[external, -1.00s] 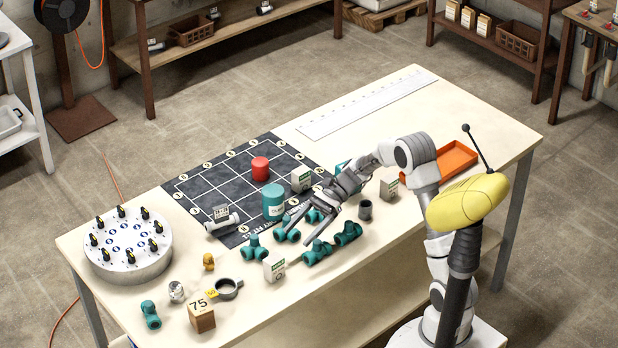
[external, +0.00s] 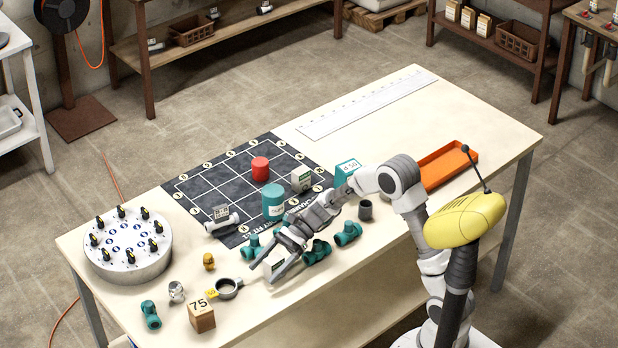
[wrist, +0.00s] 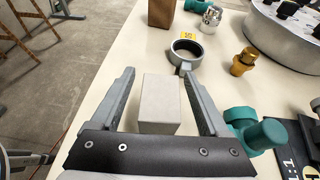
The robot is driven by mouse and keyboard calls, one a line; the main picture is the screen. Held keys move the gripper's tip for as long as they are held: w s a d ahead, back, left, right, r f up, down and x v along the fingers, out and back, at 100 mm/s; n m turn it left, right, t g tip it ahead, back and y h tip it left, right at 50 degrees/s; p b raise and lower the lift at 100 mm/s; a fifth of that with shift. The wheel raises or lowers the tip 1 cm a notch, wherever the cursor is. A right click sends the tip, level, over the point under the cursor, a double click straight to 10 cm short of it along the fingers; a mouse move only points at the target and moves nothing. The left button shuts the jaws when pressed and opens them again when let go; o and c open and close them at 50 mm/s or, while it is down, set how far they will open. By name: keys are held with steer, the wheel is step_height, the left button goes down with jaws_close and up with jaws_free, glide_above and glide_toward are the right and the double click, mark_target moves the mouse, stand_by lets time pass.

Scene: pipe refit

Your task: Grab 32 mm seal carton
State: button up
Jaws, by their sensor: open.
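A small pale carton (wrist: 160,100) stands between the two fingers of my open gripper (wrist: 158,72) in the wrist view. A gap shows on either side of it, and its printed label faces away. In the external view my gripper (external: 262,272) is low over the near part of the table and mostly covers this carton (external: 278,267). Another small white carton with a green label (external: 301,180) stands on the dark mat's right side.
Teal fittings (external: 318,252) lie close beside my gripper. A grey ring clamp (external: 228,288), a brown box marked 75 (external: 202,316) and a brass fitting (external: 209,262) are to its left. A teal can (external: 273,202) stands on the dark mat (external: 200,188). An orange tray (external: 446,168) is at right.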

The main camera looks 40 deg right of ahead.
steer(key=shift+a, duration=0.15)
jaws_close()
stand_by(0.4)
